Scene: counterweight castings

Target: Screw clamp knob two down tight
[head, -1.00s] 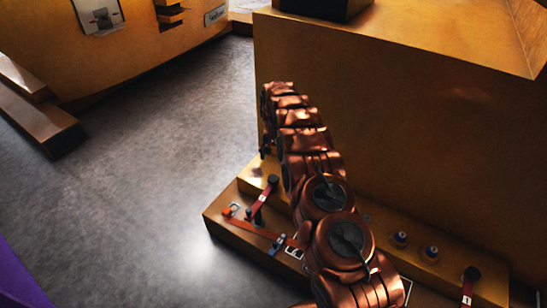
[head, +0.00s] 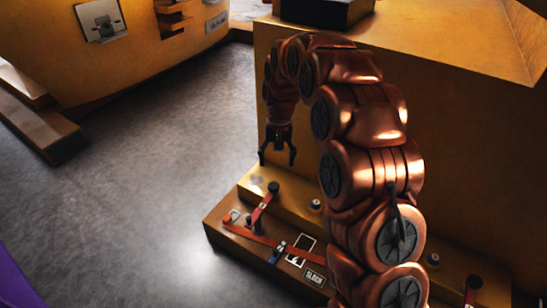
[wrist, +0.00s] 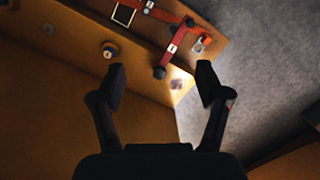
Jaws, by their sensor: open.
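A dark round clamp knob (head: 274,187) tops a red clamp bar (head: 262,208) on the yellow ledge in the head view. This knob also shows in the wrist view (wrist: 160,73), between the fingertips in the picture but beyond them. Another dark knob (head: 474,282) sits over a red bar at lower right. The bar labels are too small to read, so I cannot tell which knob is number two. My gripper (head: 278,158) points down, open and empty, above the ledge and apart from the knob. It spans the lower wrist picture (wrist: 161,75).
A long red bar (head: 262,237) lies along the lower step, with an orange piece (head: 234,214) near its left end. Dark-capped round fittings (head: 316,204) stand on the ledge. The big yellow casting (head: 460,130) rises behind. Open grey floor (head: 150,170) lies left.

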